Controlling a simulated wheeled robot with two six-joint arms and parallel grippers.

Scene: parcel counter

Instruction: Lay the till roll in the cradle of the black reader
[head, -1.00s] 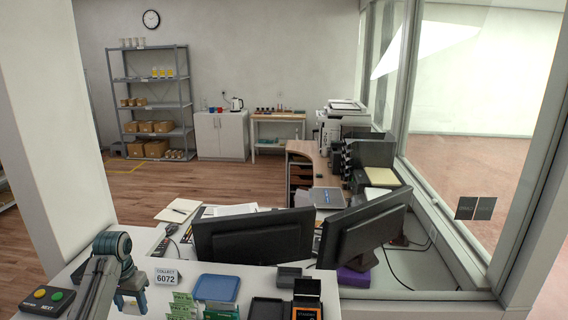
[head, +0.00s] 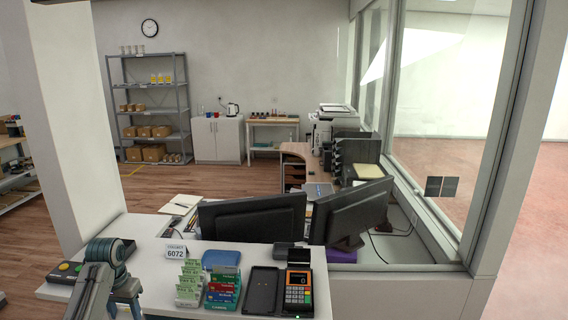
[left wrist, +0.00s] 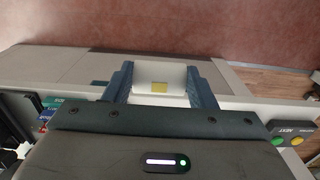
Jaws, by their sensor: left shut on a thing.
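The till roll (left wrist: 168,76) is a white roll with a yellow patch. It sits between the blue fingers of my left gripper (left wrist: 161,88) in the left wrist view, and the gripper is shut on it. In the head view my left gripper (head: 124,299) is at the lower left of the counter, and the roll cannot be made out there. The black reader (head: 298,291) has a screen and an orange-edged keypad. It lies on the counter to the right, well apart from my left gripper. Its cradle is hard to make out, with a dark raised part at its far end. My right gripper is not in view.
A "6072" sign (head: 175,252) stands behind. A button box (head: 66,270) is at the left. Two monitors (head: 252,217) stand beyond the counter.

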